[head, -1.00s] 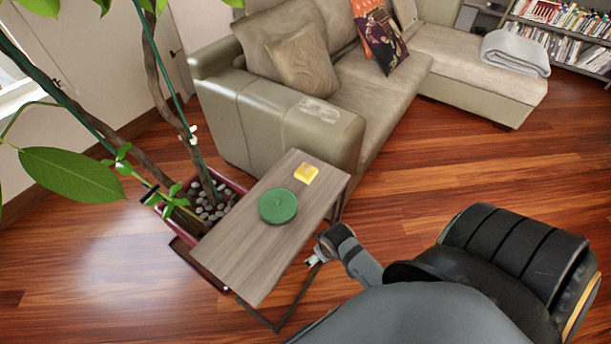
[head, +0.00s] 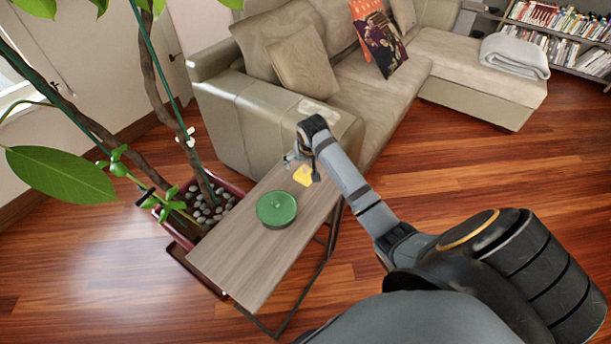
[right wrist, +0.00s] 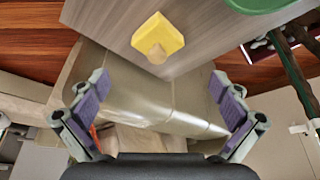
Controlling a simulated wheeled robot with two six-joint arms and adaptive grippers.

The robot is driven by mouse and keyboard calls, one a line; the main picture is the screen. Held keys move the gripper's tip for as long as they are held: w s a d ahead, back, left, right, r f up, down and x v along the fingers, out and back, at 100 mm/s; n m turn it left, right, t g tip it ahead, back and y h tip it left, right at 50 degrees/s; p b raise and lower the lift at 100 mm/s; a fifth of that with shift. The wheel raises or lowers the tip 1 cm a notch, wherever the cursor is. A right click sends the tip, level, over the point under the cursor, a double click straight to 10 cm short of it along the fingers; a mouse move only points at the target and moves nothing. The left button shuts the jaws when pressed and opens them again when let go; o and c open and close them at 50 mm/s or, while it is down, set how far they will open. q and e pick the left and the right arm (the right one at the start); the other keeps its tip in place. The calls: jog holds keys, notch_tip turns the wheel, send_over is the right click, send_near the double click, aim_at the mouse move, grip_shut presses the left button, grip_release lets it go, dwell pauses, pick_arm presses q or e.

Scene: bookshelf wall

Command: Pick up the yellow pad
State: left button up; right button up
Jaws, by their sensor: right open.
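The yellow pad (head: 303,175) lies near the far end of a narrow wooden side table (head: 232,262), next to the sofa arm. In the right wrist view the yellow pad (right wrist: 158,38) shows as a square block with a small tan knob-like spot, beyond the fingertips. My right gripper (head: 292,158) is over the far end of the table, beside the pad and apart from it. In the right wrist view my right gripper (right wrist: 155,100) has its two purple-lined fingers wide apart with nothing between them. My left gripper is not in view.
A round green lidded container (head: 277,209) stands on the table close to the pad. A beige sofa (head: 235,125) borders the far end. A potted plant with stones (head: 207,208) stands along the left side. Wooden floor is clear at right.

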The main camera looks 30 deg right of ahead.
aim_at(305, 166)
jog(key=x, duration=0.5)
jog(key=shift+w+d+f+b, duration=0.1)
jog(key=shift+w+b, duration=0.05)
jog(key=shift+b, duration=0.2)
jog(key=x, duration=0.5)
jog(key=shift+d+b, duration=0.25)
jog(key=shift+b, duration=0.15)
jog(key=c, duration=0.9)
jog(key=shift+o, duration=0.2)
jog(key=shift+r, duration=0.4)
notch_tip(305, 166, up, 3)
jog(key=shift+w+f, duration=0.1)
jog(key=shift+f, duration=0.05)
jog(key=s+d+r, duration=0.1)
jog(key=r, duration=0.1)
jog(key=s+d+r+p, duration=0.1)
jog(key=d+r, duration=0.1)
jog(key=shift+s, duration=0.15)
jog(key=s+d+r, duration=0.5)
jog(key=s+d, duration=0.1)
jog(key=d, duration=0.2)
jog(key=shift+s+r+p, duration=0.2)
jog(key=shift+r+p, duration=0.1)
jog(key=shift+r, duration=0.05)
